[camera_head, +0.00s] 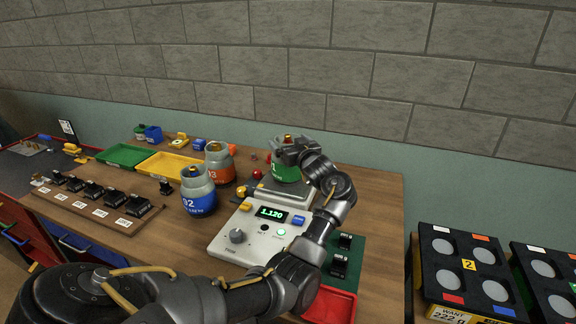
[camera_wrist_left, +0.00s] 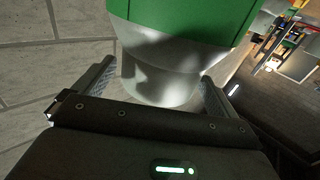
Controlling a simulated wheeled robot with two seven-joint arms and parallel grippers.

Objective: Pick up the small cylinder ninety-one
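The small cylinder ninety-one (camera_head: 287,172) is grey with a green label; only part of its number shows behind my gripper. It stands upright on the pan of the scale (camera_head: 226,244), whose display (camera_head: 270,213) reads 1.120. My left gripper (camera_head: 291,152) is at the upper part of this cylinder. In the left wrist view the cylinder (camera_wrist_left: 180,50) lies between the two fingers (camera_wrist_left: 160,82), which stand on either side of its pale rounded end. The fingers look open, with no clear grip; contact is hard to tell. My right gripper is not in view.
A blue-labelled cylinder 92 (camera_head: 198,195) and an orange-labelled cylinder (camera_head: 219,165) stand left of the scale. Green (camera_head: 122,155) and yellow (camera_head: 168,164) trays lie behind. Several black weights (camera_head: 95,190) line the left. A red tray (camera_head: 330,306) is at the front right.

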